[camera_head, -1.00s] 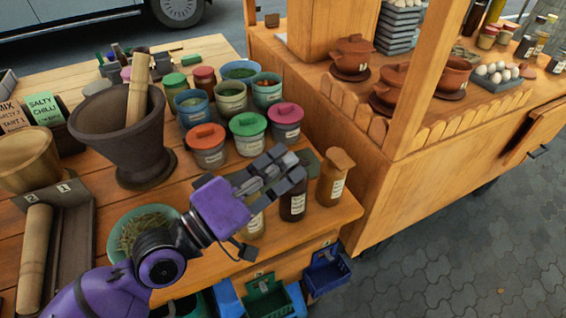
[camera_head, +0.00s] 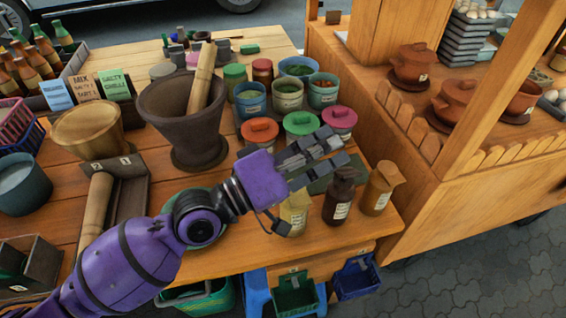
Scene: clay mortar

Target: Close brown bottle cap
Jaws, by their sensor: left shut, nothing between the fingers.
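A dark brown bottle (camera_head: 337,207) with a white label stands upright near the table's front right corner. Its dark top (camera_head: 345,174) shows; I cannot tell whether the cap is fully shut. An orange-brown bottle (camera_head: 378,190) stands to its right and a pale yellow bottle (camera_head: 294,213) to its left. My left gripper (camera_head: 336,149) reaches in from the left. Its fingers are shut and empty, above and just behind the dark bottle's top in the picture. I cannot tell whether they touch it. My right gripper is out of view.
Lidded pots, such as one with a green lid (camera_head: 301,124), stand behind the gripper. A dark mortar (camera_head: 188,125) with a wooden pestle stands left. A wooden stall (camera_head: 450,210) with clay pots is on the right. Blue and green bins (camera_head: 356,279) hang below the table edge.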

